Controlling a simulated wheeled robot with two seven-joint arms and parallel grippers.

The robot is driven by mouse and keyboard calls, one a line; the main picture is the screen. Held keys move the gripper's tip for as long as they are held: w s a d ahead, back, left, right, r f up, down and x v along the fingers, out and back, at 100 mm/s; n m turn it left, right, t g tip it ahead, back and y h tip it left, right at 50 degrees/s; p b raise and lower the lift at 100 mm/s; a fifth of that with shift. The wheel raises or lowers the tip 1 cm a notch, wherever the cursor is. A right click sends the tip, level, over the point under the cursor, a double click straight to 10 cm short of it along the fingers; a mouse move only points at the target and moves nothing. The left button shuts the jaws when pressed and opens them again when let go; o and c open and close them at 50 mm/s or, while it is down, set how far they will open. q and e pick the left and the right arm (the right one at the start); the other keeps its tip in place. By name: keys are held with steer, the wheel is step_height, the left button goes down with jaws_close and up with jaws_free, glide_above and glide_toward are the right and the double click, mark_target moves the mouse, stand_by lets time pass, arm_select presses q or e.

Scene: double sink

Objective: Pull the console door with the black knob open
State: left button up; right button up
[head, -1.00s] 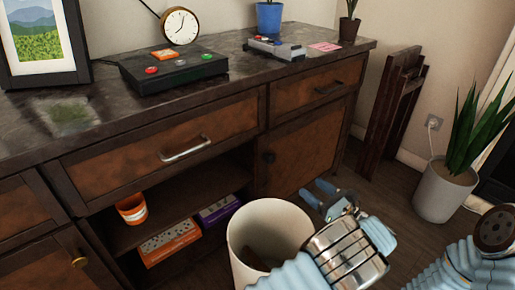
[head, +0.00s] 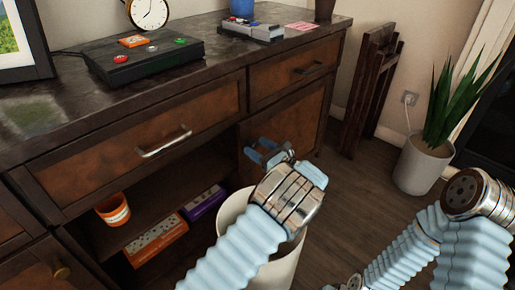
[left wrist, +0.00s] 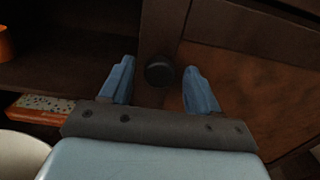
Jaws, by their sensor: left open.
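The console door (head: 303,132) is the brown panel under the right-hand drawer, and it looks closed. Its black knob (left wrist: 159,72) shows in the left wrist view between the two fingers, on the door's left frame. My left gripper (head: 264,152) is in front of the door's left part and hides the knob in the head view. In the left wrist view the left gripper (left wrist: 159,88) is open, its blue fingers apart on either side of the knob without visibly touching it. My right arm is at the lower right; its gripper is not clearly visible.
A white bin (head: 285,262) stands on the floor under my left arm. The open shelf left of the door holds an orange cup (head: 113,210) and boxes (head: 157,240). A potted plant (head: 424,165) and a folded wooden stand (head: 370,90) are on the right.

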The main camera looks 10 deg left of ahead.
arm_select(q)
steer(key=shift+w+a, duration=0.2)
steer(key=shift+a, duration=0.1)
jaws_close()
stand_by(0.4)
